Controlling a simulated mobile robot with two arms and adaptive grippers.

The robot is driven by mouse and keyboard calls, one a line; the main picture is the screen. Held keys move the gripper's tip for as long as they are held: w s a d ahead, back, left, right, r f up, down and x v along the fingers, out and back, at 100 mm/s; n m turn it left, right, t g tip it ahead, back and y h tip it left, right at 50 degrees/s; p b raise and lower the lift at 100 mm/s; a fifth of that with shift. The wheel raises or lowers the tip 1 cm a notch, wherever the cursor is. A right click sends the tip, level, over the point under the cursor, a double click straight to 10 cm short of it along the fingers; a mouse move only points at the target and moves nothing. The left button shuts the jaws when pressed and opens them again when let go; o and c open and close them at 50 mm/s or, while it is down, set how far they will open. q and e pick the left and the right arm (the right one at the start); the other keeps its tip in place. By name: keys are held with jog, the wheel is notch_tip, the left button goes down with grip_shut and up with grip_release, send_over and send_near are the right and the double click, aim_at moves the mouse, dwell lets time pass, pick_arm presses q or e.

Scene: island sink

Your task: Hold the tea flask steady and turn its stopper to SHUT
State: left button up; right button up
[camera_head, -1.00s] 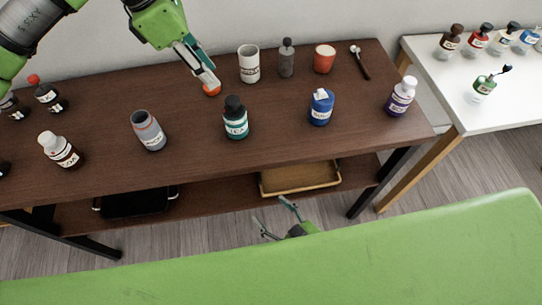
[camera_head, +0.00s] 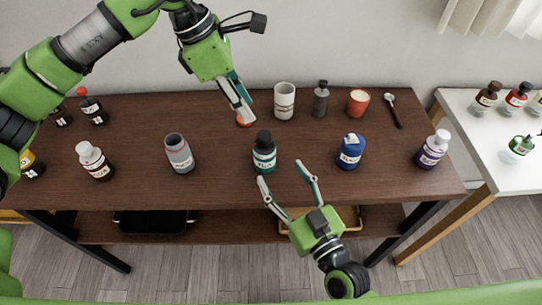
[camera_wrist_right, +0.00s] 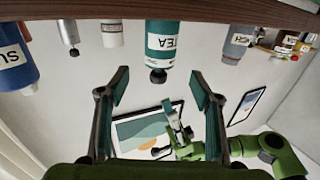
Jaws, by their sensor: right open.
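The tea flask (camera_head: 264,157) is a teal bottle with a white TEA label, upright on the brown table near its front edge. Its black stopper (camera_head: 264,136) is on top; no SHUT mark is readable. The flask hangs upside down in the right wrist view (camera_wrist_right: 161,45), with its stopper (camera_wrist_right: 158,76) between the fingers' lines. My right gripper (camera_head: 283,174) is open and empty in front of the flask, apart from it. My left gripper (camera_head: 242,112) is behind and left of the flask, apart from it, with its fingertips by an orange thing; its opening is unclear.
A blue jar (camera_head: 351,152) stands right of the flask and a grey bottle (camera_head: 180,155) left. The table around the flask is clear.

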aim_at(270, 157)
jog(key=x, duration=0.8)
jog(key=shift+w+a, duration=0.1)
jog(key=shift+w, duration=0.1)
jog(key=c, duration=1.3)
jog(key=o, duration=0.4)
jog(key=c, duration=0.4)
jog(key=shift+o, duration=0.2)
